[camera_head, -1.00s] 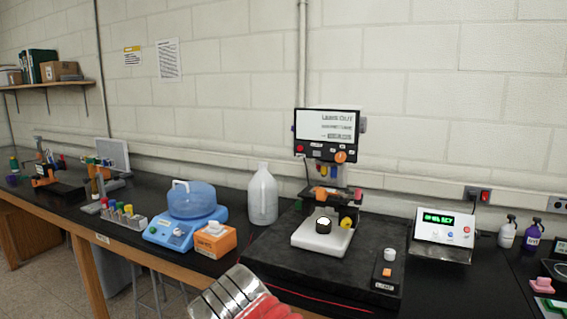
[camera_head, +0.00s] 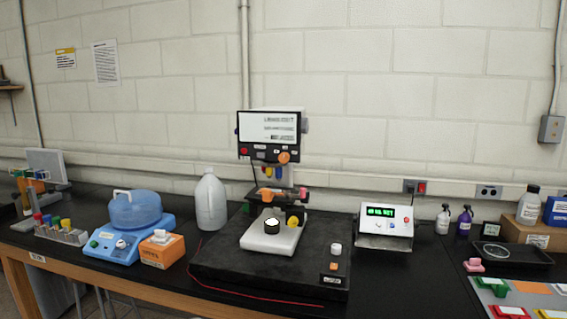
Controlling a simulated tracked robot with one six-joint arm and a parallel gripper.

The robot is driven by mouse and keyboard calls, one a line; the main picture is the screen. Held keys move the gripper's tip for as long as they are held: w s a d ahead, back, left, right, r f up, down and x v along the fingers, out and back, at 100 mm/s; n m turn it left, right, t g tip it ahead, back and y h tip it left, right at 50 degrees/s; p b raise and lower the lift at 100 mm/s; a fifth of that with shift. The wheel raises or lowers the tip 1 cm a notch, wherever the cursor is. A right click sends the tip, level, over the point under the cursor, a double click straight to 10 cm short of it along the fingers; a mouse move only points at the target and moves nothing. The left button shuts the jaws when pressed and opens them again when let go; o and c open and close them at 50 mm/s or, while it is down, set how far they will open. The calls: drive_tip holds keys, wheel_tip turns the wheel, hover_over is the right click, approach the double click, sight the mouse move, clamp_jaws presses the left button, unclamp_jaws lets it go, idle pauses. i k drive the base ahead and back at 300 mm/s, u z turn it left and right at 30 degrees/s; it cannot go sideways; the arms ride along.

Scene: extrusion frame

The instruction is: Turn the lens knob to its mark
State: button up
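A device with a display screen (camera_head: 270,129) stands in the middle of the bench against the wall. An orange knob (camera_head: 284,157) sits on the lower right of its panel, beside a red button (camera_head: 243,151). Below are a white stage (camera_head: 272,240) with a round black piece with a white top (camera_head: 271,226) and a dark side knob with yellow (camera_head: 297,217). I cannot tell which part is the lens knob, and no mark on it can be made out. The screen text is too small to read surely. My gripper is not in view.
The device stands on a black slab (camera_head: 215,263). Left are a white jug (camera_head: 210,203), a blue machine (camera_head: 130,238) and an orange box (camera_head: 161,250). Right are a meter with a green display (camera_head: 385,225), small bottles and a black tray (camera_head: 510,254).

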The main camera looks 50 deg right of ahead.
sight(284, 158)
drive_tip(key=k, duration=1.3)
drive_tip(key=z, duration=0.4)
drive_tip(key=i, duration=1.65)
drive_tip(key=u, duration=0.4)
